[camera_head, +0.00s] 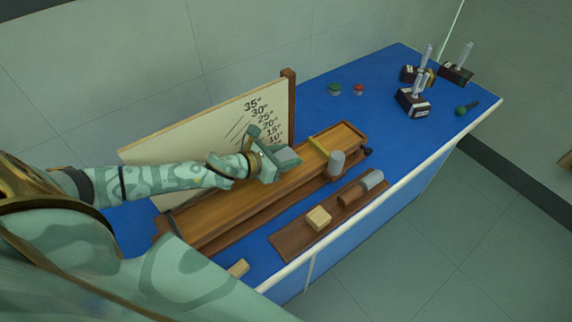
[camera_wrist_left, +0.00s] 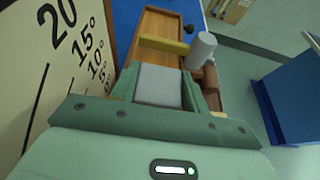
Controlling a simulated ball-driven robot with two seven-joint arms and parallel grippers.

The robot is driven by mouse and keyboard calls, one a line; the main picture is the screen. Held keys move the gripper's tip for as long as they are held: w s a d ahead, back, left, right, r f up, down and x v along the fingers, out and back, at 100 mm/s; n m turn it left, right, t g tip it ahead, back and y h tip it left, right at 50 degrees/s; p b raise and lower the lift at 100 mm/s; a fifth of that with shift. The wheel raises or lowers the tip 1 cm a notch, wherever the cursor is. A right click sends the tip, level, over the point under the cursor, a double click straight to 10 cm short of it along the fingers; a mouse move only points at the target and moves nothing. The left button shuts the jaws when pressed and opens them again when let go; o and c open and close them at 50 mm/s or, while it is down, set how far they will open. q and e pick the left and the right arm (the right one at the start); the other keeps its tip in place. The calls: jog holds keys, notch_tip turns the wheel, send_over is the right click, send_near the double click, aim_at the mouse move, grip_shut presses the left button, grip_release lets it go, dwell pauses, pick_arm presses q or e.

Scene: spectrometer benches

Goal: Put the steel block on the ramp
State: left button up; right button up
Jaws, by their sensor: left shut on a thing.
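The steel block (camera_head: 288,154) is a grey block held over the upper face of the wooden ramp (camera_head: 215,208), in front of the angle board. My left gripper (camera_head: 278,158) is shut on it. In the left wrist view the block (camera_wrist_left: 160,86) sits between the two green fingers, with the far part of the ramp (camera_wrist_left: 160,22) beyond it. I cannot tell whether the block touches the ramp. My right gripper is not in view.
A cream angle board (camera_head: 200,128) stands behind the ramp. A yellow bar (camera_head: 318,146) crosses the ramp, with a grey cylinder (camera_head: 336,162) near it. A brown tray (camera_head: 292,240) in front holds several blocks.

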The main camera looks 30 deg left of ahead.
pick_arm(q)
jog(key=shift+w+f+b, duration=0.1)
jog(key=shift+f+b, duration=0.3)
jog(key=shift+f, duration=1.25)
jog(key=shift+f, duration=0.2)
jog(key=o, duration=1.1)
jog(key=shift+c, duration=0.2)
jog(key=shift+r, duration=0.15)
jog(key=v, duration=1.2)
jog(key=shift+r+p, duration=0.15)
jog(key=shift+p, duration=0.2)
